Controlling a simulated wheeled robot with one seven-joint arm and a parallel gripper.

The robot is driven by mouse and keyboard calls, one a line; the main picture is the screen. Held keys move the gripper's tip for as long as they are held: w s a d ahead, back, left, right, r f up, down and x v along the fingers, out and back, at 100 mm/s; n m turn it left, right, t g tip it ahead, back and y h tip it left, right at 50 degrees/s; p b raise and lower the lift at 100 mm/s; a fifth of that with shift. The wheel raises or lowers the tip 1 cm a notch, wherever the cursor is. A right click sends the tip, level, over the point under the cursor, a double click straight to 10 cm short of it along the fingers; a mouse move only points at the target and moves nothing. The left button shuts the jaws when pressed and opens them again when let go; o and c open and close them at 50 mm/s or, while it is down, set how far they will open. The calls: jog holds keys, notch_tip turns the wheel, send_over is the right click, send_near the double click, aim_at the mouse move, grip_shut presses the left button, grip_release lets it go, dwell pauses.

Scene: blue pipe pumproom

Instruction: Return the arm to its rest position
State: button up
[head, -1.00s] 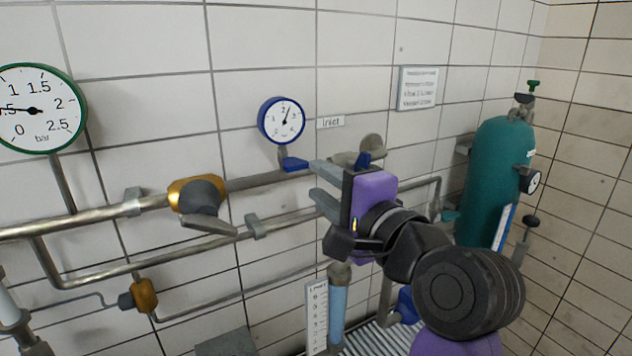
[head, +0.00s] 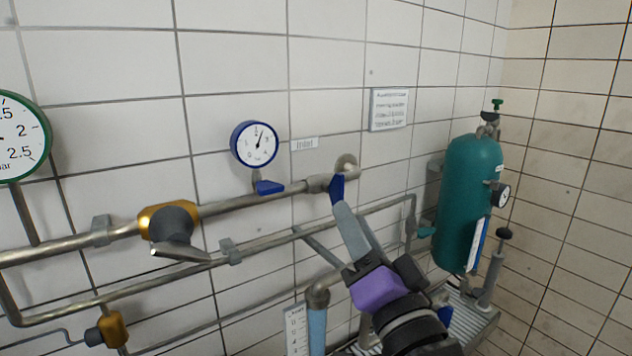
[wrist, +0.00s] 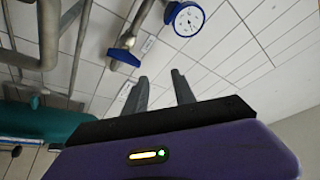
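My gripper (head: 320,220), with a purple and black body, is in front of the pipes at the lower middle of the head view, its fingers pointing up and left. The two grey fingers are apart with nothing between them. In the wrist view, my gripper (wrist: 160,76) also shows spread, empty fingers. A blue lever (head: 337,188) on the pipe lies just above one fingertip in the head view; I cannot tell the gap in depth. The blue-rimmed gauge (head: 254,145) with a blue handle (head: 268,187) below it is up and left of the gripper.
Pipes with a brass valve (head: 165,222) run along the tiled wall. A green-rimmed gauge (head: 22,138) is at the left edge. A teal cylinder (head: 467,200) stands in the right corner. A blue-filled tube (head: 317,330) with a scale is below the gripper.

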jog(key=s+d+f+n+h, duration=0.1)
jog(key=s+d+f+n, duration=0.15)
jog(key=s+f, duration=0.2)
jog(key=s+d+f+n+h, duration=0.1)
jog(key=s+d+f+n, duration=0.15)
jog(key=f, duration=0.35)
jog(key=s+d+f+g+h, duration=0.1)
jog(key=s+d+f+g, duration=0.1)
jog(key=s+f, duration=0.5)
jog(key=s+d+f+g+h+b, duration=0.1)
jog(key=s+d+f, duration=0.3)
jog(key=s, duration=1.1)
jog(key=s+d+f+g+h+b, duration=0.1)
jog(key=s+d+f+g+h, duration=0.1)
jog(key=s+f, duration=0.9)
jog(key=shift+s+d+n+g+h, duration=0.3)
jog(key=shift+d+n+g+h, duration=0.15)
jog(key=shift+d, duration=0.4)
